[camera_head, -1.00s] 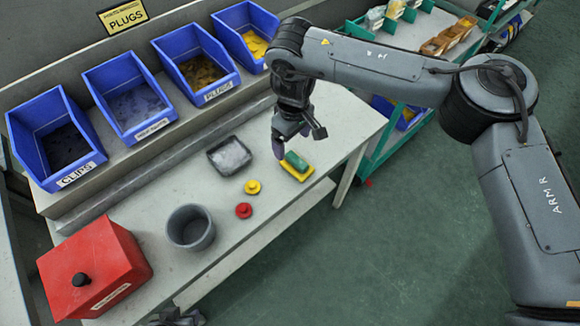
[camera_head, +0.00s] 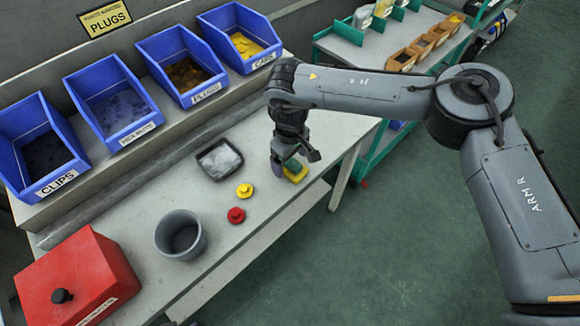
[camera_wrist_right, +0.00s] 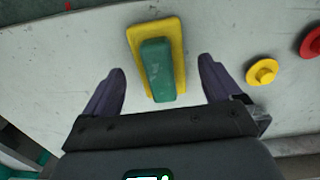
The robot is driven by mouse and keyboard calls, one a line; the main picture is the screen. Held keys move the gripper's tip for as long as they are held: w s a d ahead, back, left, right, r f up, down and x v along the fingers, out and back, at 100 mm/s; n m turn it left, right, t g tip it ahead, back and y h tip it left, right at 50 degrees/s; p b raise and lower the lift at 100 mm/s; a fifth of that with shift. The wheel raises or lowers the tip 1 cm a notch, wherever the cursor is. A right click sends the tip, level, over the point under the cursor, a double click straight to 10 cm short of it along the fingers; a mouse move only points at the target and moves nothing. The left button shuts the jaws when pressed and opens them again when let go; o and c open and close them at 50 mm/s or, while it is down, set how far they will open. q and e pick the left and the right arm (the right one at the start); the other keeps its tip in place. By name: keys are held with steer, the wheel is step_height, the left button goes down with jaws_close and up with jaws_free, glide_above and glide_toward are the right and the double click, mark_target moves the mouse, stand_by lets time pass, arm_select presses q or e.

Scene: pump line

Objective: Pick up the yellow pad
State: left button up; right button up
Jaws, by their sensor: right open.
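The yellow pad (camera_wrist_right: 176,32) lies flat on the light grey bench, with a green block (camera_wrist_right: 158,72) on top of it. In the head view the pad (camera_head: 297,176) is near the bench's right front edge, partly hidden by my right gripper (camera_head: 289,163). In the right wrist view my right gripper (camera_wrist_right: 162,82) is open and empty. Its two purple-grey fingers stand on either side of the pad and green block, apart from both. My left gripper does not show clearly in the head view.
Yellow (camera_head: 244,190) and red (camera_head: 236,215) knobs, a grey tray (camera_head: 219,159) and a grey cup (camera_head: 180,236) stand left of the pad. A red box (camera_head: 77,278) is at the near left. Blue bins (camera_head: 108,97) line the back.

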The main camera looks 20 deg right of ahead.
steer(key=shift+f, duration=0.5)
steer(key=shift+c, duration=0.4)
steer(key=c, duration=1.1)
steer(key=shift+r, duration=0.1)
